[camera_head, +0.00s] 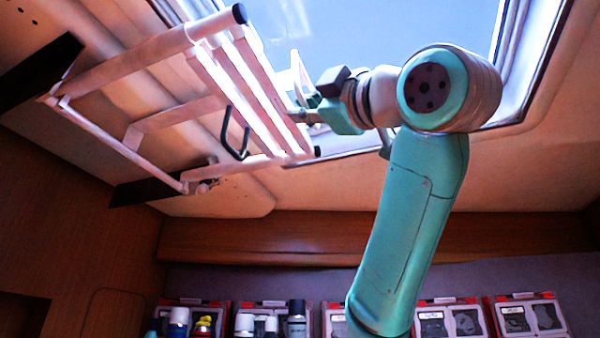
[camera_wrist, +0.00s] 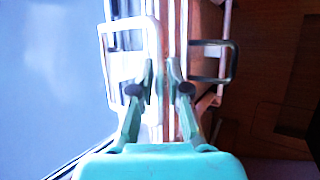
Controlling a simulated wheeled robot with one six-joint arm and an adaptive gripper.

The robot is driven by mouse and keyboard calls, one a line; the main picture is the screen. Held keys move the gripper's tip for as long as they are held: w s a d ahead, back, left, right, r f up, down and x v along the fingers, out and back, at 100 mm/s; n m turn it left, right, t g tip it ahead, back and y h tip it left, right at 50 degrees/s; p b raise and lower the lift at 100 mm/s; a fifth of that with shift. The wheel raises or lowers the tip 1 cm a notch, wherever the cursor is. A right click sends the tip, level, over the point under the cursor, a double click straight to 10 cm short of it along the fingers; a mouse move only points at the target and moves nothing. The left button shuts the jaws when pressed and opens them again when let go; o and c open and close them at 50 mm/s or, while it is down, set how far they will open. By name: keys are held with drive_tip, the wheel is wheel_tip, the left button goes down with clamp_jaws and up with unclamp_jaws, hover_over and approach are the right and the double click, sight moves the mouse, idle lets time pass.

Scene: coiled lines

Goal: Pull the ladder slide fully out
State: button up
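The ladder slide (camera_head: 150,58) is a pale frame of rails and bars with dark end caps, hanging under the ceiling at upper left in the head view. My gripper (camera_head: 294,116) is at its near right end, beside the bright front bars. In the wrist view my gripper (camera_wrist: 162,68) has its two fingers apart, with the slide's long bars (camera_wrist: 177,25) running behind and between them. A white loop handle (camera_wrist: 102,65) lies at the left finger and a dark loop (camera_wrist: 207,78) lies right of the right finger. I cannot tell whether either finger touches the handle.
A bright roof opening (camera_head: 390,25) lies behind the arm, with a frame around it. Wooden cabinets (camera_head: 70,220) stand at left. Below, a shelf holds several bottles (camera_head: 297,318) and red-edged boxes (camera_head: 527,316). The space below the slide looks clear.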

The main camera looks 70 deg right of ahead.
drive_tip(key=shift+o, duration=0.9)
drive_tip(key=shift+w, duration=0.1)
